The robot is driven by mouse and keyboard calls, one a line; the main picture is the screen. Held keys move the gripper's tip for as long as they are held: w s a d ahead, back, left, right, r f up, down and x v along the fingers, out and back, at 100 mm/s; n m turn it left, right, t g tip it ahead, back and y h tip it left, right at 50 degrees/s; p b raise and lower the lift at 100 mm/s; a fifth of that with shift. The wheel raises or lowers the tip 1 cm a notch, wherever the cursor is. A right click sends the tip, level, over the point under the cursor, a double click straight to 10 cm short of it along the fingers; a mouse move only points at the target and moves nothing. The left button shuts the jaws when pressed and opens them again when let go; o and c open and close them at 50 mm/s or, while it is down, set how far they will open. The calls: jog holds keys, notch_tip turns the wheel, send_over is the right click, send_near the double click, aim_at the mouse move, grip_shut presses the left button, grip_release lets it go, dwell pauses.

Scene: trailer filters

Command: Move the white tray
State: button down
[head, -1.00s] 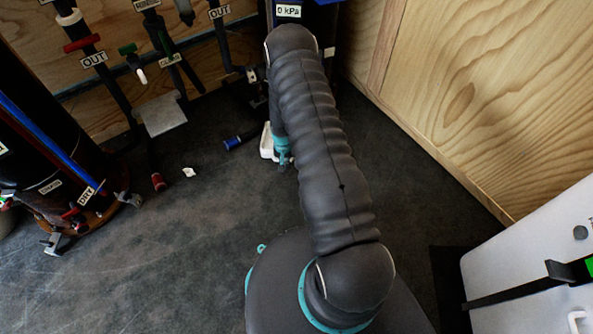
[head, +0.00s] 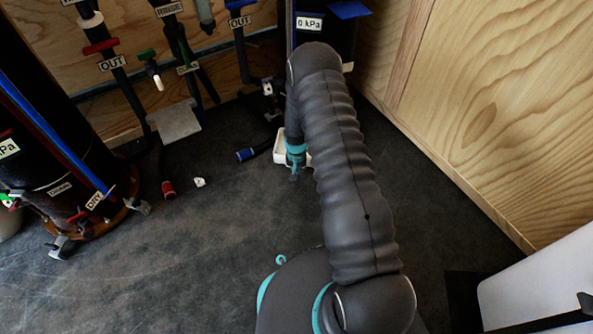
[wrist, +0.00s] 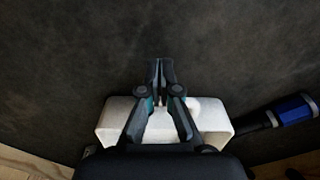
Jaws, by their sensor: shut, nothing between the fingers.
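The white tray (head: 280,151) lies on the dark floor near the back wall, partly hidden behind my arm in the head view. In the wrist view the white tray (wrist: 213,118) spans the lower middle, below and behind my fingers. My gripper (wrist: 162,62) is shut and empty, its fingertips together and reaching past the tray's edge over bare floor. In the head view my gripper (head: 294,172) shows only in part, at the tray; I cannot tell whether it touches it.
A blue-ended black hose (head: 247,155) lies just left of the tray. A red-ended pipe (head: 168,188) and a small white piece (head: 199,182) are further left. Black columns stand left and behind. A wooden wall (head: 480,110) closes the right. The left-front floor is clear.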

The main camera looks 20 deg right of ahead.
jog(key=shift+s+a, duration=0.35)
jog(key=shift+s, duration=0.55)
notch_tip(320, 180, up, 10)
jog(key=p, duration=0.1)
jog(key=shift+s, duration=0.15)
jog(key=s+r+n+g, duration=0.2)
jog(key=s+r, duration=0.1)
jog(key=s, duration=0.5)
jog(key=s+r+t+p, duration=0.2)
jog(key=s+r, duration=0.5)
jog(key=r, duration=0.9)
jog(key=s+a+r+n+t+p, duration=0.1)
jog(key=s+r, duration=0.7)
jog(key=r, duration=0.9)
jog(key=s+a+r+n+t+p, duration=0.1)
jog(key=s+r+t+p, duration=0.2)
jog(key=s+r, duration=0.4)
notch_tip(320, 180, up, 9)
jog(key=shift+s+r+t+p, duration=0.2)
jog(key=shift+t+p, duration=0.2)
jog(key=shift+t, duration=0.4)
